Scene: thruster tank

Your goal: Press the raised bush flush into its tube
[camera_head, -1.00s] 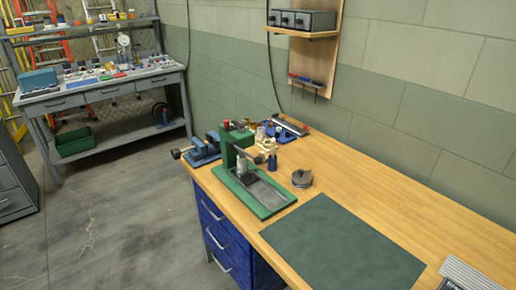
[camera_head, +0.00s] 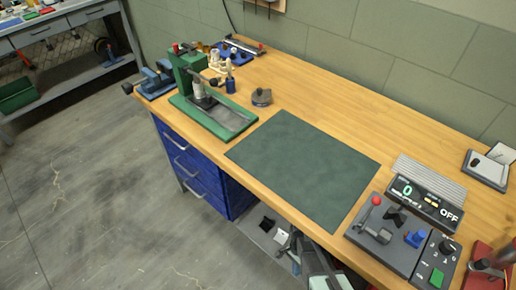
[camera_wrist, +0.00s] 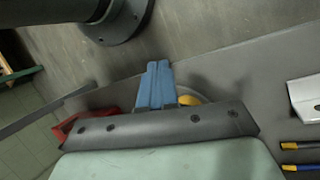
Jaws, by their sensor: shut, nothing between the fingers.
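A green hand press (camera_head: 190,75) stands at the left end of the wooden bench, with a grey upright cylinder (camera_head: 198,90) over its base. I cannot make out a raised bush or its tube in either view. My gripper (camera_wrist: 158,66) shows in the wrist view with its blue fingers together and nothing between them. My arm (camera_head: 322,272) shows at the lower edge of the head view, below the bench front and well away from the press; its fingers cannot be made out there.
A dark green mat (camera_head: 305,168) lies clear mid-bench. A round grey part (camera_head: 262,97) sits beside the press. A grey control panel (camera_head: 400,240) with a display reading 0 and OFF stands at the right. A blue vise (camera_head: 157,82) is at the left edge. Blue drawers (camera_head: 195,165) hang below.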

